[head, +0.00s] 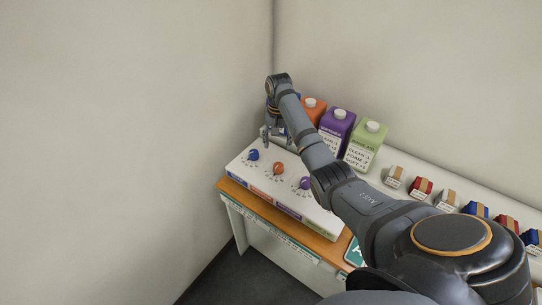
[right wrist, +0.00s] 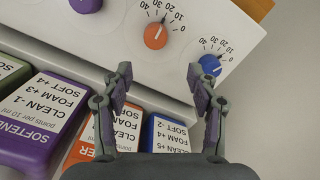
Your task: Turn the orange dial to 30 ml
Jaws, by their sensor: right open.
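The orange dial (head: 278,168) sits on the sloped white panel (head: 245,166), between a blue dial and a purple dial. It also shows in the right wrist view (right wrist: 155,37), ringed by numbers from 0 to 40. Its pointer seems to face up and right there, towards the low numbers; the exact reading is too small to tell. My right gripper (right wrist: 160,76) is open and empty. In the wrist view its fingertips are apart, below the orange dial and left of the blue dial, not visibly touching either. In the head view the gripper (head: 268,135) is behind the panel's dials. My left gripper is out of view.
The blue dial (right wrist: 210,64) is close to one finger. Orange (head: 313,108), purple (head: 337,124) and green (head: 365,140) bottles stand behind the panel, close to my arm. Several small coloured blocks line the shelf at right. Walls close in the corner behind.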

